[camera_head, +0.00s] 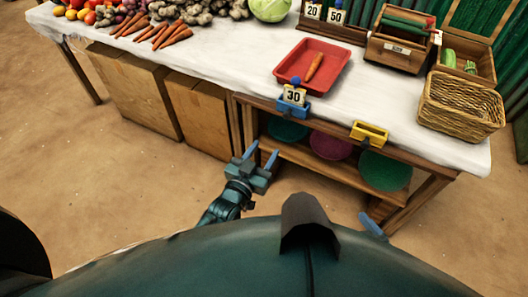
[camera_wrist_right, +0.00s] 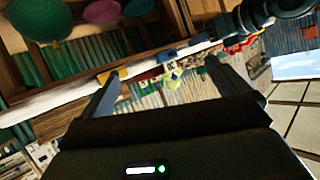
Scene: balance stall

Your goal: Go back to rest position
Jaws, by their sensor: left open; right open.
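My left gripper (camera_head: 261,155) is in the head view, low in front of the stall's edge, with its two blue fingertips apart and nothing between them. My right gripper is mostly hidden behind my own body in the head view; only a blue finger part (camera_head: 372,224) shows, below the right end of the stall. The right wrist view shows the right gripper (camera_wrist_right: 162,68) with its fingers spread and empty. Both grippers are clear of the table (camera_head: 225,58).
A red tray (camera_head: 292,63) holding a carrot (camera_head: 314,66) sits on the white cloth. A "30" card (camera_head: 293,96) and a yellow holder (camera_head: 369,133) are at the front edge. A wicker basket (camera_head: 460,105) stands right. Cardboard boxes (camera_head: 135,90) stand under the table. Open floor lies left.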

